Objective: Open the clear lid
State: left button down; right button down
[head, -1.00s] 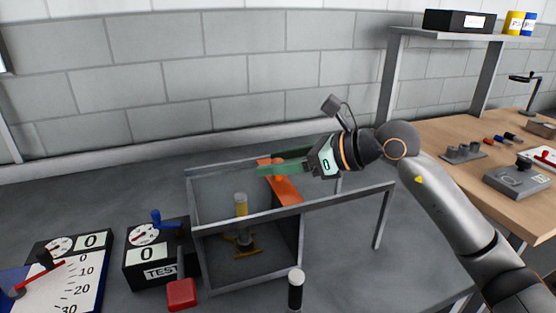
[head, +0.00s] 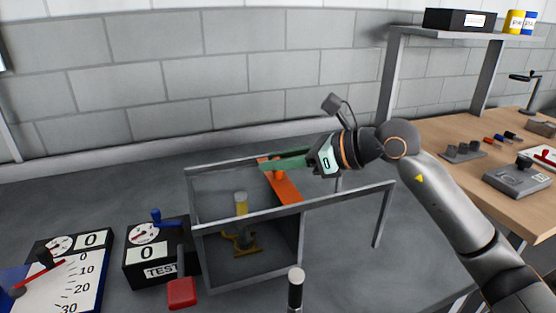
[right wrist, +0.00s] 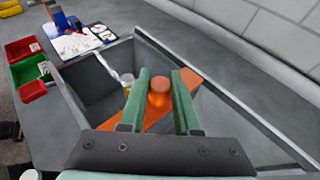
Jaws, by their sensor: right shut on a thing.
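The clear lid (head: 215,180) lies over the top of a grey-framed box and is hard to make out. An orange strip (head: 287,190) with an orange knob crosses the box top near its right end. In the right wrist view the knob (right wrist: 160,92) stands between the two green fingers. My right gripper (head: 274,165) is shut on this knob, reaching in from the right. The lid looks flat on the box, though its edges are unclear. My left gripper is not in view.
Inside the box stands a yellow cylinder (head: 241,205) on a yellow base. Grey rails (head: 345,198) run on to the right of the box. A black tester box (head: 155,255) and a red block (head: 182,292) stand left, a dark post (head: 296,290) in front.

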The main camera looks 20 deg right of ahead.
dwell(0.8)
